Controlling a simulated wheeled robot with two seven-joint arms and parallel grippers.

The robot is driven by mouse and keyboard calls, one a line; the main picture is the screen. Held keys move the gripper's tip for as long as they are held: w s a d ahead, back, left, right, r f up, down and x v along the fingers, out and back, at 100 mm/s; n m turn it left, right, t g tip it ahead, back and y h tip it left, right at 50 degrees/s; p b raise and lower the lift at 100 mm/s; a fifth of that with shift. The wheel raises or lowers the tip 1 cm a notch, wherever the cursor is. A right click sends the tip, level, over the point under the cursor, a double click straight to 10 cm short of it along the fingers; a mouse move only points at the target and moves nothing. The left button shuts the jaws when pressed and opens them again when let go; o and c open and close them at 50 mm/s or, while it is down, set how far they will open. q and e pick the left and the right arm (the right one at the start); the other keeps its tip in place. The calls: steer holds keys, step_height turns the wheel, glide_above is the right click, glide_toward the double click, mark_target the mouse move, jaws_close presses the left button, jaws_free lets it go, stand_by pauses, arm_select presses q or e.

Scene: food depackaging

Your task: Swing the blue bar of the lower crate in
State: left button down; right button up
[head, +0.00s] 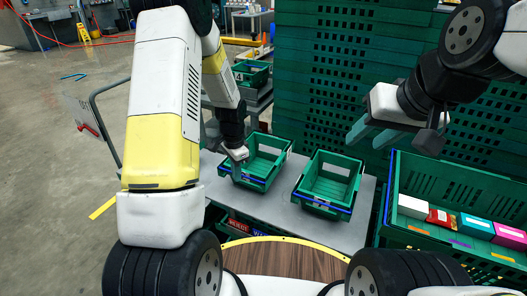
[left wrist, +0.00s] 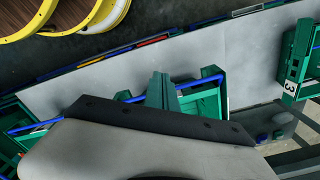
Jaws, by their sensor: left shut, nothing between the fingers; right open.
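A green crate (head: 266,160) stands on a grey cart top, with a blue bar (head: 252,184) along its near side. My left gripper (head: 238,166) is shut and empty at the near left corner of this crate. In the left wrist view its green fingers (left wrist: 160,92) cross in front of the blue bar (left wrist: 211,79), which shows on both sides of them; I cannot tell whether they touch it. A second green crate (head: 331,186) stands to the right, also with a blue bar (head: 322,206). My right gripper (head: 372,133) is open and empty, above and right of it.
The grey cart top (head: 350,229) is bare around the crates. A larger green crate (head: 396,213) with several colored packages stands at the right. A tall stack of green crates (head: 340,60) rises behind. A round wooden top (head: 285,262) is close in front.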

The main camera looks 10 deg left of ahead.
arm_select(q)
steer(key=shift+f, duration=0.45)
steer(key=shift+w+d, duration=0.15)
steer(key=shift+w, duration=0.15)
